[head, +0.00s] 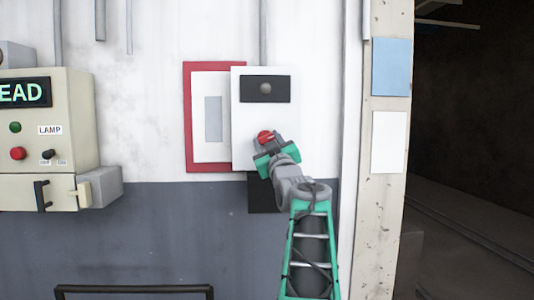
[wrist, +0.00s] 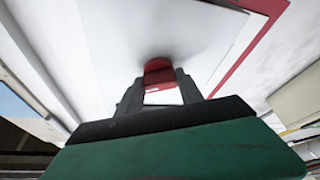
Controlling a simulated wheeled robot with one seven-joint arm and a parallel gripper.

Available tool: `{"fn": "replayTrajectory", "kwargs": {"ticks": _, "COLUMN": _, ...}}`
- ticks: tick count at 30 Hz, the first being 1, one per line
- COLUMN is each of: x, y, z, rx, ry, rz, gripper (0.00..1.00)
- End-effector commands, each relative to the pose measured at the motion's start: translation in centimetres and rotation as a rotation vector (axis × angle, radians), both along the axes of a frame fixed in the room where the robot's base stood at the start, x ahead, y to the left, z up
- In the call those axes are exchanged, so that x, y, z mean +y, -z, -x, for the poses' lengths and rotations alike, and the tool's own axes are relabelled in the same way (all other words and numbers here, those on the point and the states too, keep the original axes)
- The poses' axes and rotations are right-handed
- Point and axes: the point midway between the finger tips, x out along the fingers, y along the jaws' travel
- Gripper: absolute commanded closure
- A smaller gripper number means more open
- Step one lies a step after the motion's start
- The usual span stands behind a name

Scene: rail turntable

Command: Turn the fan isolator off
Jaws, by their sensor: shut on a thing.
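In the wrist view the two dark fingers (wrist: 158,90) are shut on the red handle (wrist: 158,70), one on each side. A white patch shows between the fingers below the red. The fingers hide part of the handle, and I cannot read any position marks.
A red-framed white panel (head: 187,120) is on the wall, just left of the box. A cream control cabinet (head: 75,95) with a lit sign, buttons and a black handle stands at the left. A dark rail (head: 135,289) runs low in front. A dark opening (head: 470,110) is at the right.

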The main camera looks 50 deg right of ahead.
Motion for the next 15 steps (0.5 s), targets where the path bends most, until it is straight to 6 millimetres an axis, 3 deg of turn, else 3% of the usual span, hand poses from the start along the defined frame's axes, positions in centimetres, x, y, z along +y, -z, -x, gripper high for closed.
{"fn": "replayTrajectory", "kwargs": {"ticks": 15, "x": -0.35, "y": -0.14, "z": 0.18, "rx": 0.317, "ry": 0.002, "rz": 0.374, "gripper": 0.97}}
